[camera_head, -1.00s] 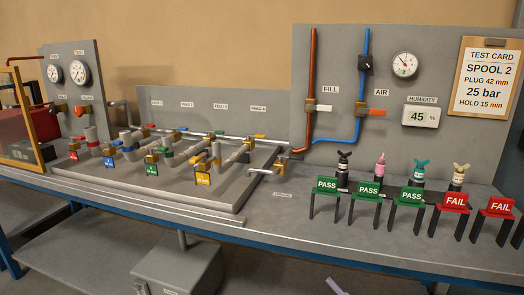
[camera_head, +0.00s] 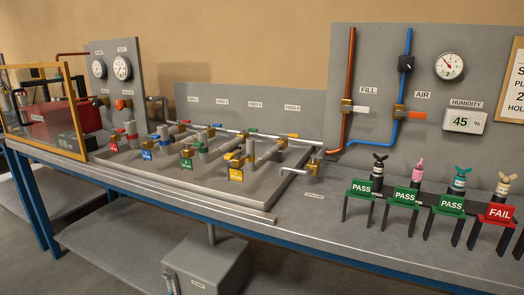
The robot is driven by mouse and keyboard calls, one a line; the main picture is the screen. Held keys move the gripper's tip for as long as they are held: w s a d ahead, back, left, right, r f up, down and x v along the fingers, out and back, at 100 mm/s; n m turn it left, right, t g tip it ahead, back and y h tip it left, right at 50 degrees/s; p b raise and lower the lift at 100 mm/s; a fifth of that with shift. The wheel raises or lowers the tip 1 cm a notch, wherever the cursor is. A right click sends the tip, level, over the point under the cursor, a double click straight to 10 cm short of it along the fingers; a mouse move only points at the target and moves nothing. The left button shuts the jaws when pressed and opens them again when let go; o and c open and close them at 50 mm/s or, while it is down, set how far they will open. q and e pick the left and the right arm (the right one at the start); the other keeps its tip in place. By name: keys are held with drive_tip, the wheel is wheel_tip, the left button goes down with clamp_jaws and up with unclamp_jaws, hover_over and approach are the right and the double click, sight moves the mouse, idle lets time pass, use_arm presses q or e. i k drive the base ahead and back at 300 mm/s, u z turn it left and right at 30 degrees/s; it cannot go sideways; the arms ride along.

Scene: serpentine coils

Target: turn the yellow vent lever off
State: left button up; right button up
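The yellow-tagged coil line (camera_head: 236,174) is the rightmost of several tagged pipe lines on the raised grey panel. Small yellow-orange parts show just above its tag, but they are too small to tell which is the vent lever or how it is set. A small yellow lever (camera_head: 292,135) also shows at the back, under the rightmost feed label. Neither of my grippers is in view.
Red, blue and green tagged lines (camera_head: 187,163) stand left of the yellow one. PASS and FAIL stands (camera_head: 405,196) with knobbed plugs are at the right. A grey box (camera_head: 208,266) hangs below the bench. The bench's front strip is clear.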

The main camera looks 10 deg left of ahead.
sight(237, 154)
drive_tip(key=u, duration=0.15)
drive_tip(key=k, duration=0.45)
drive_tip(key=z, duration=1.25)
drive_tip(key=i, duration=0.8)
drive_tip(key=u, duration=0.45)
drive_tip(key=i, duration=0.7)
drive_tip(key=u, duration=0.8)
